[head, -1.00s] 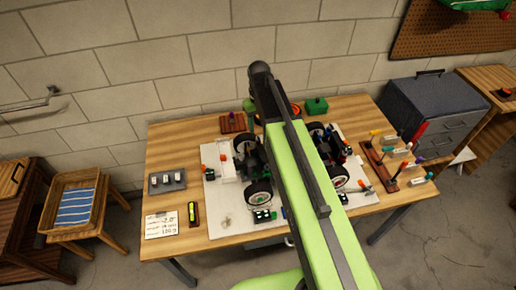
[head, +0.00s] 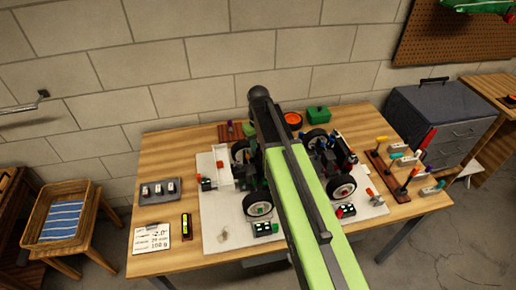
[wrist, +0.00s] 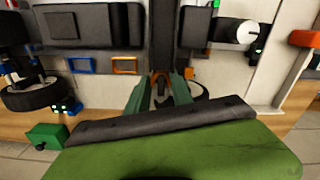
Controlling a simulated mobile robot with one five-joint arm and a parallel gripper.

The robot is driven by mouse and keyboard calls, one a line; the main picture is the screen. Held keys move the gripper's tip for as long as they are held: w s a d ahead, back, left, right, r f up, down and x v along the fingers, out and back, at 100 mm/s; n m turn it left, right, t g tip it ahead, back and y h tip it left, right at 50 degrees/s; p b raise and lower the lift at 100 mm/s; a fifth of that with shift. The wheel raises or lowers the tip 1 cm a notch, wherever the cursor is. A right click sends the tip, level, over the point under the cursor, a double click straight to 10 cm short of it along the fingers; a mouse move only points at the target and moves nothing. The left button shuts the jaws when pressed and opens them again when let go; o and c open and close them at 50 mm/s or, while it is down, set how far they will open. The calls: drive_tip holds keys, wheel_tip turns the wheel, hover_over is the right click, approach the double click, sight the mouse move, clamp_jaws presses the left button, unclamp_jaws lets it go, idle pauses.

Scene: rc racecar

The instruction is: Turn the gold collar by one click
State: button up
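The RC car stands on a white mat (head: 222,222) on the wooden table; its wheels, such as the front left wheel (head: 257,203), show on both sides of my arm in the head view. My arm hides the middle of the car. In the wrist view, my gripper (wrist: 160,86) shows two green fingers apart, pointing at dark car parts. A small orange-gold piece (wrist: 160,77) shows near the fingertips; I cannot tell whether it is the gold collar or whether the fingers touch it. In the head view, my gripper cannot be made out.
A grey tray (head: 159,191), a yellow-green level (head: 186,226) and a note card (head: 151,238) lie at the left. A tool rack (head: 390,178) stands at the right. A green box (head: 318,114) and an orange-topped round item (head: 293,120) sit at the back.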

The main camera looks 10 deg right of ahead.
clamp_jaws()
drive_tip(key=shift+m, duration=0.3)
drive_tip(key=m, duration=0.3)
drive_tip(key=shift+a, duration=0.1)
drive_tip(key=shift+m, duration=2)
drive_tip(key=o, duration=0.6)
unclamp_jaws()
drive_tip(key=shift+o, duration=0.2)
